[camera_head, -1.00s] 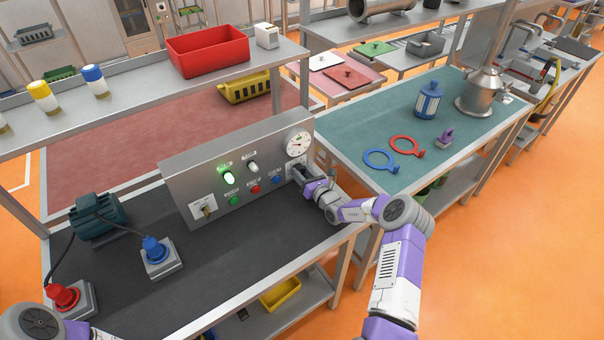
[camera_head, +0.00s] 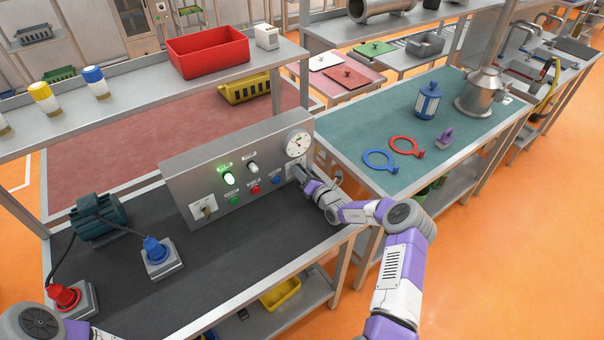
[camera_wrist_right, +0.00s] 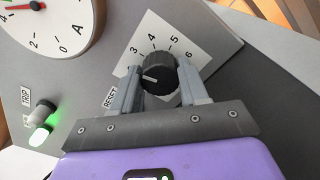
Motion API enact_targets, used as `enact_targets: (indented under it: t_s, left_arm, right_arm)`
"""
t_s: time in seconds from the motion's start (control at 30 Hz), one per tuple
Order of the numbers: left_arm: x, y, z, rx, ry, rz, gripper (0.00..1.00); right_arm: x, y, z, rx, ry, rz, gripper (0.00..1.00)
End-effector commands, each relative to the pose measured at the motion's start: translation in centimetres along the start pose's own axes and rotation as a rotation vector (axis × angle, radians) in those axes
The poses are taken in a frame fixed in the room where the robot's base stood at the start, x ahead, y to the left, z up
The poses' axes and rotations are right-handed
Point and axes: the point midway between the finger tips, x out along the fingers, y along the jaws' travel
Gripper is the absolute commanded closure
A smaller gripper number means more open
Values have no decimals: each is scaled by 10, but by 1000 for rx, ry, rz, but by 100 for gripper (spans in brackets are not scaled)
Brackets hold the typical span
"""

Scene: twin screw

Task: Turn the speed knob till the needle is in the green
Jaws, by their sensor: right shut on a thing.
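The speed knob (camera_wrist_right: 160,76) is black and ribbed, on a white plate (camera_wrist_right: 205,38) numbered around it. Its white pointer line points left, just below the 3, in the right wrist view. My right gripper (camera_wrist_right: 159,84) is shut on the knob, one finger on each side. In the head view my right gripper (camera_head: 302,175) is at the panel's right end and hides the knob. The round gauge (camera_head: 298,144) sits above it; in the wrist view the gauge (camera_wrist_right: 62,30) is cut off, with a red needle pointing left. I cannot make out a green zone. My left gripper is out of view.
The grey panel (camera_head: 180,173) has a lit green lamp (camera_head: 229,178), an unlit lamp, a switch and several buttons. A motor (camera_head: 97,217) and red and blue plugs stand on the dark bench (camera_head: 230,265). The bench front is clear.

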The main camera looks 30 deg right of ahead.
Motion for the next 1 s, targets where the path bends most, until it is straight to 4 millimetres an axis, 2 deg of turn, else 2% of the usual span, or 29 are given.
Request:
enact_targets:
  t_s: [0.4, 0.9, 0.93, 1.0]
  left_arm:
    - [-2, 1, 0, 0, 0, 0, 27]
    - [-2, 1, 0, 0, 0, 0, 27]
    - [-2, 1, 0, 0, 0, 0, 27]
    - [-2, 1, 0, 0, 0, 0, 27]
  right_arm:
    - [0, 0, 0, 184, -1, 1, 87]
    - [0, 0, 0, 204, -1, 0, 87]
    - [0, 0, 0, 204, -1, 0, 55]
    - [0, 0, 0, 204, -1, 0, 44]
